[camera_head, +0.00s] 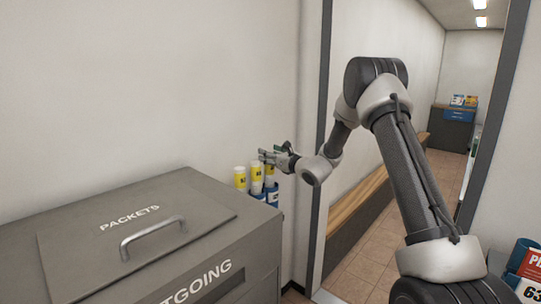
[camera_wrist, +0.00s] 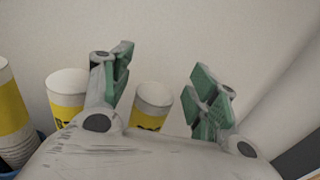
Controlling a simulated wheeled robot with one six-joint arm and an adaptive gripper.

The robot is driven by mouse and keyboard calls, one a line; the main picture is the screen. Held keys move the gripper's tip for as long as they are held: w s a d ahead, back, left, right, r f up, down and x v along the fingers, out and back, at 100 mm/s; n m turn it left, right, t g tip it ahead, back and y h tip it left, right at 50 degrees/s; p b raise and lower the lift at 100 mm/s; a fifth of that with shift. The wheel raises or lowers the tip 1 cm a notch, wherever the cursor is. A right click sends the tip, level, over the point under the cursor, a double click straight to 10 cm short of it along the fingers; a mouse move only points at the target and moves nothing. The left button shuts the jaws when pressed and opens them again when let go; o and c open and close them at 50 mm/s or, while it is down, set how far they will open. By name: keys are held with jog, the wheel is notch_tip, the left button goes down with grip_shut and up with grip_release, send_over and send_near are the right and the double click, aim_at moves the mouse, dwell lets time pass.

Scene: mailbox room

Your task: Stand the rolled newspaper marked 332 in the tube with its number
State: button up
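Several rolled newspapers, white with yellow bands, stand close together by the wall. In the head view I see a left roll (camera_head: 240,178), a middle roll (camera_head: 257,180) and a right roll (camera_head: 270,172). Blue tubes (camera_head: 273,197) show below them. The numbers are too small to read, so I cannot tell which roll is 332. My gripper (camera_head: 268,156) is at the tops of the rolls. In the wrist view my gripper (camera_wrist: 163,90) is open, its green pads wide apart. One roll (camera_wrist: 152,104) shows between the fingers, nearer the left one; whether they touch is unclear.
A grey packets box (camera_head: 150,235) with a handle fills the lower left, close to the rolls. A dark frame (camera_head: 318,150) stands just right of the tubes, with a wooden bench (camera_head: 365,215) beyond. A blue bin (camera_head: 521,252) with signs is at lower right.

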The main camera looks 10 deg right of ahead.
jog(key=v, duration=1.2)
dwell(0.3)
